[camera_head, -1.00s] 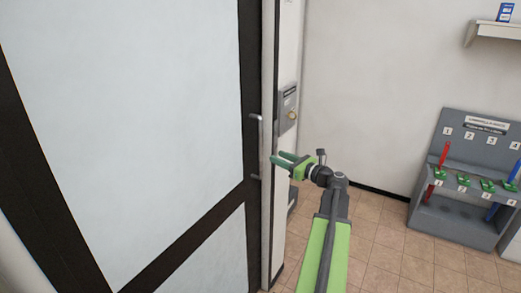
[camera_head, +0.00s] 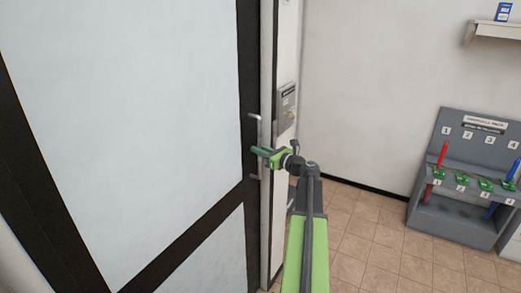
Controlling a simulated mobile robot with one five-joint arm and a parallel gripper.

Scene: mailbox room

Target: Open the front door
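The front door (camera_head: 130,120) fills the left of the head view, with pale panels in a dark frame. It looks shut. Its handle (camera_head: 259,128) is a vertical silver bar on the dark right-hand stile. My gripper (camera_head: 261,152), with green fingers, is at the middle of the bar and points left across it. The fingers overlap in this view and only one shows clearly. I cannot tell whether they are around the bar, in front of it or closed on it.
A grey box with a round brass-coloured knob (camera_head: 288,112) is on the wall just right of the door. A grey numbered rack (camera_head: 455,222) with red, blue and green items stands on the right. A shelf (camera_head: 497,32) is above it. Tiled floor (camera_head: 375,240) between is clear.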

